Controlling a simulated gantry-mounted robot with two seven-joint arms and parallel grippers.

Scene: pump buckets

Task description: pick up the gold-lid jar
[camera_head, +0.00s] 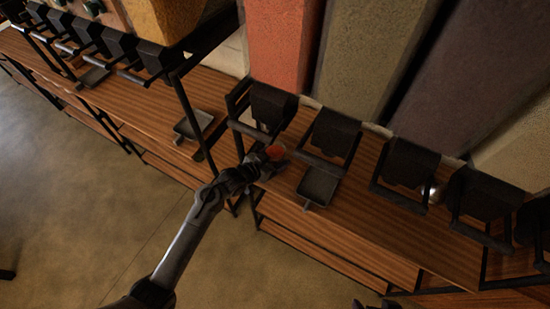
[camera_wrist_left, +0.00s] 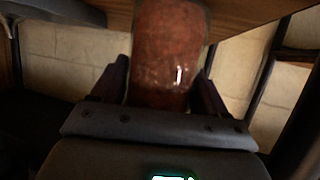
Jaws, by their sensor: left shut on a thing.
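A jar with reddish-brown contents (camera_wrist_left: 168,55) stands between the two fingers of my left gripper (camera_wrist_left: 160,90) in the left wrist view. The fingers are shut on its sides. In the head view the jar shows as a small reddish shape (camera_head: 275,151) at the tip of my left gripper (camera_head: 262,160), near the front edge of the wooden shelf. I cannot make out a gold lid; the jar's upper end is cut off in the wrist view. At the bottom edge of the head view, small dark parts (camera_head: 374,304) may be my right gripper.
Black dispensers (camera_head: 334,133) in metal frames line the wooden shelf (camera_head: 345,215). A dark tray (camera_head: 317,186) sits right of the jar and another tray (camera_head: 193,125) lies to the left. Tall coloured blocks (camera_head: 275,45) stand behind. The floor (camera_head: 90,190) in front is clear.

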